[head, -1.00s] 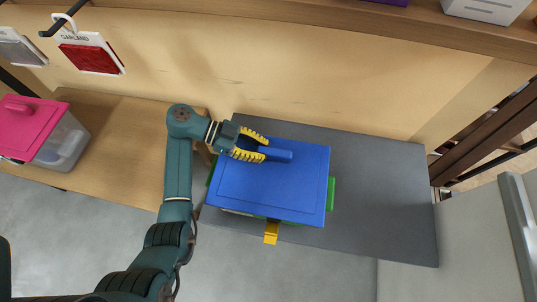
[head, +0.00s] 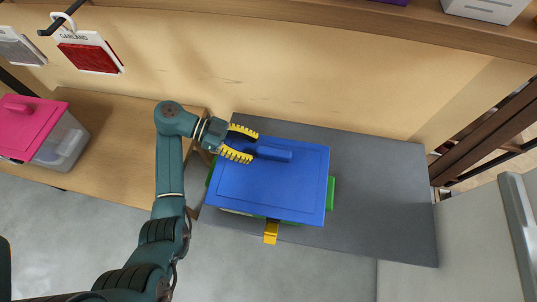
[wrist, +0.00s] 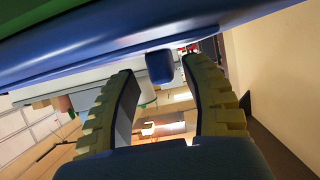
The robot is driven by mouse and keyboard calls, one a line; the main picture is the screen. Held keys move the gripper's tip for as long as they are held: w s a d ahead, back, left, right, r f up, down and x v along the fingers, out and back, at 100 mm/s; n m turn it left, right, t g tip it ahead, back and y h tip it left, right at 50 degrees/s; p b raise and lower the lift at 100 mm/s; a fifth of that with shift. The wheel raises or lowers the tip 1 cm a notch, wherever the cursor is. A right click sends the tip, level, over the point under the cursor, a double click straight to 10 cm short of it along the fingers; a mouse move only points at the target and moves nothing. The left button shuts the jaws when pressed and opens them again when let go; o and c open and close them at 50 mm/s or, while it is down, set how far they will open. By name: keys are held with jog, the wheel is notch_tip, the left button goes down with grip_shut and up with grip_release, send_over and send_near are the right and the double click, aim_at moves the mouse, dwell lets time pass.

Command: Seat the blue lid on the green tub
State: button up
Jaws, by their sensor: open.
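The blue lid (head: 270,190) lies over the green tub (head: 330,194), covering its top. Green parts of the tub show at the lid's left and right sides. A yellow latch (head: 271,231) sticks out at the front. I cannot tell whether the lid is fully down all round. My gripper (head: 254,147) is open and empty at the left end of the lid's bar handle (head: 273,154). In the wrist view the handle's end (wrist: 160,66) shows ahead of the two spread fingers (wrist: 158,82), apart from them, with the lid (wrist: 90,62) above.
The tub stands on a dark grey table (head: 385,200) with free room to the right. A clear box with a pink lid (head: 30,125) stands on the wooden bench (head: 115,150) at left. A wall rises behind, with a shelf above and hanging tags (head: 90,55).

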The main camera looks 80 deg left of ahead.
aim_at(229, 143)
jog(key=shift+s+a, duration=0.3)
jog(key=shift+s, duration=0.3)
jog(key=shift+s+a, duration=0.25)
jog(key=shift+s, duration=0.35)
jog(key=shift+s+a, duration=0.15)
jog(key=shift+s, duration=0.65)
jog(key=shift+s+a, duration=0.5)
jog(key=shift+s, duration=0.35)
jog(key=shift+s+a, duration=0.3)
jog(key=shift+s, duration=0.65)
jog(key=shift+s+a, duration=0.25)
jog(key=shift+s, duration=0.7)
